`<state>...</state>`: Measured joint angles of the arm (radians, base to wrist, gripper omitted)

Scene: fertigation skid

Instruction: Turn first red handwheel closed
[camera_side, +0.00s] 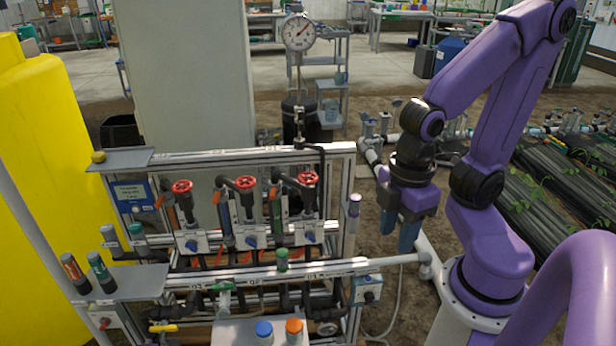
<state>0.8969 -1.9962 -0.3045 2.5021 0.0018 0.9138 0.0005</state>
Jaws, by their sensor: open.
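Three red handwheels sit in a row on the skid's valves: the left one (182,187), the middle one (245,183) and the right one (308,179). Which of them counts as first is not marked that I can read. How far each is turned is too small to tell. My gripper (399,236) hangs pointing down to the right of the skid frame, apart from all three handwheels. Its blue fingers are open and empty.
A pressure gauge (299,33) stands on a post behind the skid. A yellow tank (45,170) fills the left. A white pipe (395,259) runs below my gripper. Space above the handwheels looks clear.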

